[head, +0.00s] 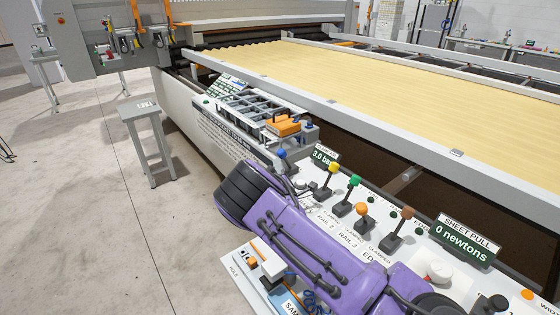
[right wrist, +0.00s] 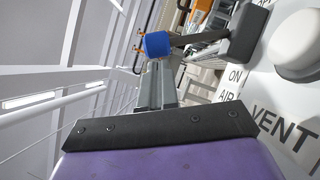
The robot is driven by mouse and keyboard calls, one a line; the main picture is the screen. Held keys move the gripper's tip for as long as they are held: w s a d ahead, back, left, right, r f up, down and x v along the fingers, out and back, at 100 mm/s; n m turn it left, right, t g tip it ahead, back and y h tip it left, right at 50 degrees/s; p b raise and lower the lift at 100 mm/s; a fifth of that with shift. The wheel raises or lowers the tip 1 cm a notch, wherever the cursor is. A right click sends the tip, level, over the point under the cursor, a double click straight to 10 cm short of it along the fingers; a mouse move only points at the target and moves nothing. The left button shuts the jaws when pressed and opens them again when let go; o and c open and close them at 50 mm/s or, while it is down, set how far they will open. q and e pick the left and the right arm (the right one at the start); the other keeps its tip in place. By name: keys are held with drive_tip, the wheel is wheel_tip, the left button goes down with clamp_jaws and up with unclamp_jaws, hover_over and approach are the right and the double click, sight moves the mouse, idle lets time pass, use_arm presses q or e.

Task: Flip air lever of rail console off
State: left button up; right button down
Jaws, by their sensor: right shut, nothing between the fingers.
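The air lever has a blue knob (head: 281,153) and stands on the rail console (head: 215,133), just past my right arm in the head view. In the right wrist view, the blue knob (right wrist: 157,44) sits on a dark stem that runs to a grey base (right wrist: 238,36). Labels reading ON, AIR and VENT lie beside it. My right gripper (right wrist: 155,85) is shut and empty, with its fingertips close to the knob; I cannot tell if they touch. In the head view the purple right arm hides part of the console and most of this gripper. My left gripper is not in view.
Yellow, green, orange and brown knobbed levers (head: 354,181) stand right of my arm. A "0 newtons" display (head: 464,239) is farther right. An orange item (head: 283,125) sits behind the blue knob. A grey stool (head: 143,112) stands on open floor at left.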

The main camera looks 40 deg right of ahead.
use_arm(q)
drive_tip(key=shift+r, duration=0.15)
use_arm(e)
drive_tip(key=shift+d+r, duration=0.1)
drive_tip(key=shift+d, duration=0.1)
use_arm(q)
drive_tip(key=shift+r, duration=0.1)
use_arm(e)
drive_tip(key=shift+r, duration=0.15)
